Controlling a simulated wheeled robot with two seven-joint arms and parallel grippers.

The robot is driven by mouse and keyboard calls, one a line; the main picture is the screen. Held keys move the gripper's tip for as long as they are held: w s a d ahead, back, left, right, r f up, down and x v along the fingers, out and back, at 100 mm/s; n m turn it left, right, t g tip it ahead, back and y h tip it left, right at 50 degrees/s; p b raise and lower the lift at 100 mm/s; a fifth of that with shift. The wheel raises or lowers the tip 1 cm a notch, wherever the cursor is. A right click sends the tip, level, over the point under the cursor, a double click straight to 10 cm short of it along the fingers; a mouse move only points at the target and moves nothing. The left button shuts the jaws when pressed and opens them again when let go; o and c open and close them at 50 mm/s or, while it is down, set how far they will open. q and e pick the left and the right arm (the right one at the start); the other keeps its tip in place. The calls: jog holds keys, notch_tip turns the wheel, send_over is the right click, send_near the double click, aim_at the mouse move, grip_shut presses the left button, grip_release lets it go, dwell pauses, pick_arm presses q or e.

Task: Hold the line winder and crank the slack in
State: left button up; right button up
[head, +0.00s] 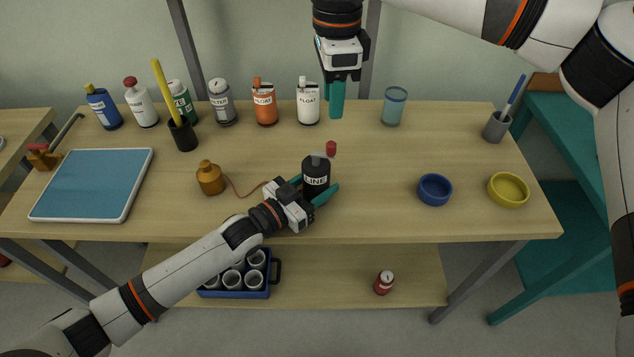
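The line winder (316,178) is a black upright drum marked LINE on the table, with a crank on top ending in a red knob (331,149). My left gripper (317,187) reaches it from the lower left. Its teal fingers lie on both sides of the drum and appear closed on it. A thin brown line (245,192) runs from the winder side to a brown-orange weight (210,178) on its left, sagging on the tabletop. My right gripper (337,116) points down above and behind the knob, apart from it. Its fingers overlap into one teal block, so their opening is hidden.
A blue glass (394,106), blue bowl (434,190) and yellow bowl (508,189) are on the right. A blue-topped tray (93,185) lies left.

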jog(key=shift+o, duration=0.2)
jog(key=f+m+g+y, duration=0.1)
jog(key=m, duration=0.1)
jog(key=s+a+f+m+g+y, duration=0.1)
jog(key=m+y, duration=0.1)
jog(key=s+a+f+m+g+y, duration=0.1)
jog(key=f+m, duration=0.1)
jog(key=m, duration=0.1)
jog(key=shift+a+y, duration=0.15)
jog(key=shift+y, duration=0.25)
jog(key=m+t+y, duration=0.2)
jog(key=m+y, duration=1.1)
jog(key=m, duration=1.7)
send_near(331, 154)
jog(key=a, duration=1)
jog(key=shift+w+r, duration=0.2)
jog(key=shift+r, duration=0.1)
jog(key=shift+t, duration=0.3)
grip_shut()
